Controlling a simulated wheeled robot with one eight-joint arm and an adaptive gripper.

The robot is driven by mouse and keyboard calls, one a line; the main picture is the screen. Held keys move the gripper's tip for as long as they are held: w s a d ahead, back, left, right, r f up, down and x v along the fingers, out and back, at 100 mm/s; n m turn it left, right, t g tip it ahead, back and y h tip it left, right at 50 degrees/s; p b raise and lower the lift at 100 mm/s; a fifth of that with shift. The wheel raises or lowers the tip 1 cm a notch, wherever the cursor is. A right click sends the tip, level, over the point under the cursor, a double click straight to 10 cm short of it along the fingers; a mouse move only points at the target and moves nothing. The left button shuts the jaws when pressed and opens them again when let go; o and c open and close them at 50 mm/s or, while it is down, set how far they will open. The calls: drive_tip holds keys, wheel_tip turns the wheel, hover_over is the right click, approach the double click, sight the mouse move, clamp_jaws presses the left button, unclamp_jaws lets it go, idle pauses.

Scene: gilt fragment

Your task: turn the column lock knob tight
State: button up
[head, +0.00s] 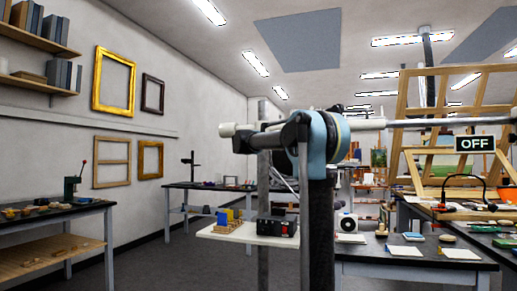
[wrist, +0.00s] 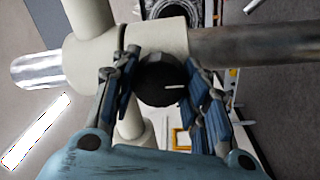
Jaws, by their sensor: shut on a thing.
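The column lock knob (wrist: 163,80) is a round black knob with a short white mark on its face, in the middle of the wrist view. It sits on an off-white clamp body (wrist: 158,38). My gripper (wrist: 160,84) has one blue-padded finger on each side of the knob and is shut on it. In the head view my gripper (head: 268,139) is side-on at the clamp, in front of the dark upright column (head: 263,188). The knob is hidden there.
A horizontal bar (head: 370,124) runs right from the clamp toward a wooden easel frame (head: 414,88). A workbench (head: 404,254) with small items stands below. Open floor (head: 190,266) lies at the left.

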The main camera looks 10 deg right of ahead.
drive_tip(key=o, duration=1.1)
drive_tip(key=shift+a+f, duration=0.15)
drive_tip(key=v, duration=1.1)
drive_tip(key=shift+s+a, duration=0.15)
drive_tip(key=shift+s, duration=0.2)
drive_tip(key=shift+f, duration=0.1)
drive_tip(key=shift+c, duration=0.3)
